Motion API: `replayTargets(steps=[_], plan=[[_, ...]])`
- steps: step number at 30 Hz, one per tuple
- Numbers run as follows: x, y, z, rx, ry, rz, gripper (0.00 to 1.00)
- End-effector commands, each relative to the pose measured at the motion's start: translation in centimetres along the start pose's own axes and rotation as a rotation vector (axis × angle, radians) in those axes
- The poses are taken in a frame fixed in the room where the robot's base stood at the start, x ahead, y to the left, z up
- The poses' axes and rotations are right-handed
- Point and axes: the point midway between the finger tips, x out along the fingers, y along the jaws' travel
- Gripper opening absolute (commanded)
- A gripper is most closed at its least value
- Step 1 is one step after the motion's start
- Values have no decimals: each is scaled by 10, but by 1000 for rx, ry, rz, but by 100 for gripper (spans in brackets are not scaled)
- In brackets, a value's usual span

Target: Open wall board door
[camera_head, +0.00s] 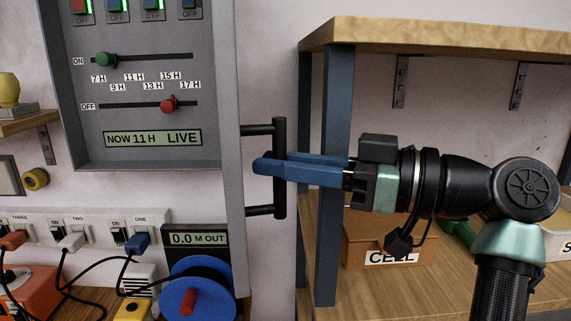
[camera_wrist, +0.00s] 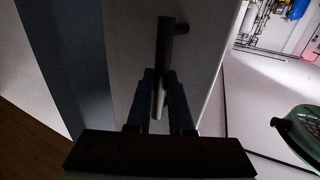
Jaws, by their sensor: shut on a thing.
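The wall board (camera_head: 150,155) is a grey panel at the upper left of the head view, with sliders and a display reading "NOW 11 H LIVE". Its door (camera_head: 231,130) stands open, swung out at the board's right side and seen nearly edge-on. A black bar handle (camera_head: 280,195) is fixed upright on the door by two posts. My gripper (camera_head: 266,167) has its blue fingers shut on the handle's middle. In the wrist view the fingers (camera_wrist: 160,95) close around the dark handle (camera_wrist: 165,45) in front of the pale door face (camera_wrist: 205,50).
A wooden shelf unit (camera_head: 440,38) with blue posts stands right of the door, close to my gripper. A box labelled "CELL" (camera_head: 365,238) sits on its lower shelf. Below the board are a socket strip (camera_head: 80,228), plugged cables and a blue reel (camera_head: 195,290).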

Motion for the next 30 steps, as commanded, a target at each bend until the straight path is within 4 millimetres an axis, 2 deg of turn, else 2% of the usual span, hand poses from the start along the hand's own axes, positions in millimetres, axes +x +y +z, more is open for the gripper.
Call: replayTargets(steps=[8, 9, 14, 24, 26, 30], plan=[[2, 0, -3, -3, 4, 2, 0], [2, 0, -3, -3, 4, 2, 21], [2, 0, -2, -3, 2, 2, 50], [-2, 0, 0, -1, 1, 2, 50], [-7, 1, 0, -1, 2, 4, 50], [-31, 1, 2, -2, 3, 5, 50]])
